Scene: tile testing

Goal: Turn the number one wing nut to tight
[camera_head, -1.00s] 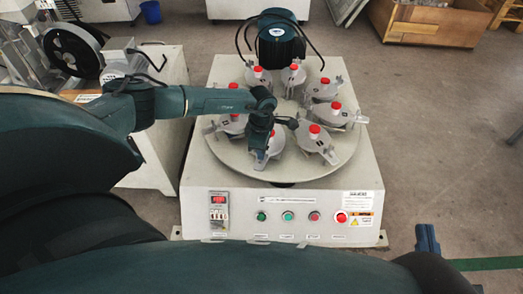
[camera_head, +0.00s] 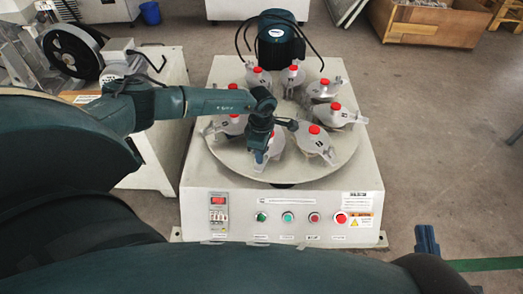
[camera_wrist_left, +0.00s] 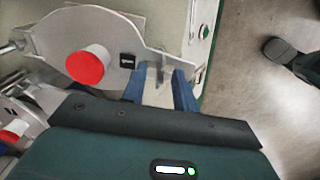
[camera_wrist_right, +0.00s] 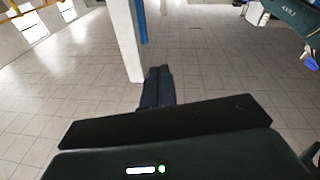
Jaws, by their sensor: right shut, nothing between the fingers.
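The round plate (camera_head: 235,165) on the machine carries several grey clamp fixtures with red knobs. My left gripper (camera_head: 261,157) is over the front fixture and hides much of it. In the left wrist view that fixture (camera_wrist_left: 110,38) has a red knob (camera_wrist_left: 86,66) and a narrow end toward me. A small upright grey piece, seemingly the wing nut (camera_wrist_left: 165,73), stands at that end between the blue fingers of my left gripper (camera_wrist_left: 160,86). The fingers are apart; contact with it is unclear. My right gripper (camera_wrist_right: 158,87) is shut and empty, away from the machine at the right (camera_head: 427,240).
The machine's front panel (camera_head: 280,230) has a switch and several buttons below the plate. A dark motor (camera_head: 278,38) with cables stands behind it. Another machine (camera_head: 165,70) is at the left. Open floor (camera_head: 440,130) lies at the right.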

